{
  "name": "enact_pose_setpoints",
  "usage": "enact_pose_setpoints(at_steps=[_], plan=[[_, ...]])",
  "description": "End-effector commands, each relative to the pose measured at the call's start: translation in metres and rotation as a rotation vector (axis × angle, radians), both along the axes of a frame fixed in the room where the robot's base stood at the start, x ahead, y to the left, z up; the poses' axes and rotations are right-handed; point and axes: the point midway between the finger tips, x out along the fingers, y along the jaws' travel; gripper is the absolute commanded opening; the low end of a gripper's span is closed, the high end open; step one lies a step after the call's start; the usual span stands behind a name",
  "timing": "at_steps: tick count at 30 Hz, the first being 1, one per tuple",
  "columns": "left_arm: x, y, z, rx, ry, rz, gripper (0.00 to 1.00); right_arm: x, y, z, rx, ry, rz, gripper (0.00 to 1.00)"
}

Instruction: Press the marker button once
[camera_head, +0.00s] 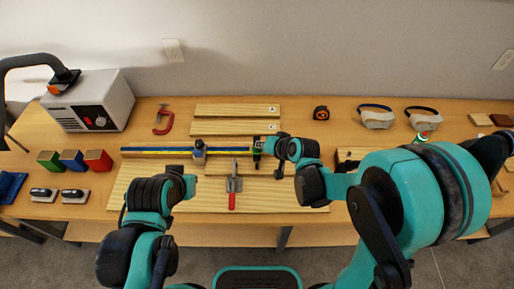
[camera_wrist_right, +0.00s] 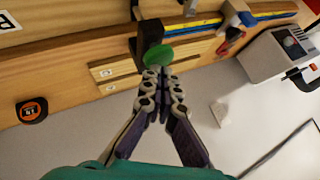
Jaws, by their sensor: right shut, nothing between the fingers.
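The marker button looks like a round green disc (camera_wrist_right: 159,55) on a black block at the right end of the striped rail (camera_head: 160,153). In the head view the black block (camera_head: 257,146) is partly covered by my right gripper (camera_head: 264,142). The right gripper is shut and empty. In the right wrist view its fingertips (camera_wrist_right: 159,76) overlap the near edge of the green disc. I cannot tell whether they touch it. My left arm's end (camera_head: 187,182) is over the board's left part; its fingers cannot be made out.
A silver slider (camera_head: 199,149) sits on the rail. Two planks (camera_head: 235,127) lie behind. A tape measure (camera_head: 321,113) and goggles (camera_head: 376,117) are at back right. A grey machine (camera_head: 100,98) stands at left.

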Motion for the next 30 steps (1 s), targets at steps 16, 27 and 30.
enact_pose_setpoints(at_steps=[16,27,30], plan=[[0.0,0.0,0.002,0.0,0.0,0.0,0.0,0.0,0.0,0.003,0.0,0.001,0.001,0.0],[0.0,0.0,0.009,0.0,0.0,0.0,0.0,0.0,0.0,0.013,0.0,0.001,0.001,0.0],[0.0,0.0,0.009,0.0,0.0,0.0,0.0,0.0,0.0,0.013,0.0,0.001,0.001,0.0]])
